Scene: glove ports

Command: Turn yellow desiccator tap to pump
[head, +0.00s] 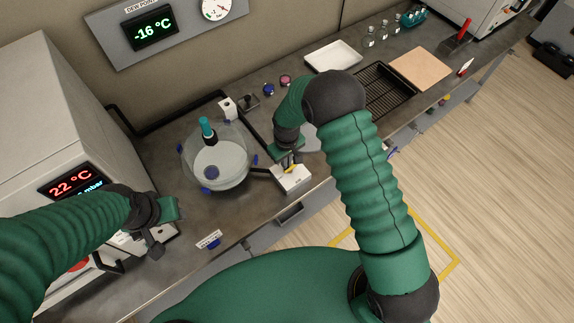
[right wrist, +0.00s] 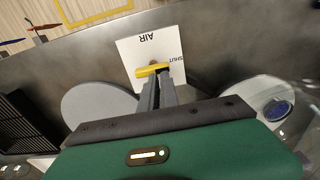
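The yellow tap (right wrist: 150,70) is a short bar on a white block marked AIR and SHUT (right wrist: 138,52). Its longer visible end points left in the right wrist view; no pump mark is visible there. The block (head: 293,179) stands at the bench's front, right of the round clear desiccator (head: 218,168). My right gripper (right wrist: 158,82) has its fingers close together at the tap, seemingly with the bar between them; they hide part of it. In the head view, my right gripper (head: 288,157) is above the block. My left gripper (head: 155,244) hangs at the left, apart from the tap; its fingers are unclear.
An oven-like box (head: 60,120) stands at the left. A blue-handled valve with a label (head: 212,243) is at the front edge. A white tray (head: 333,57), a dark rack (head: 383,92) and a tan board (head: 420,69) lie to the right. Bare bench lies left of the desiccator.

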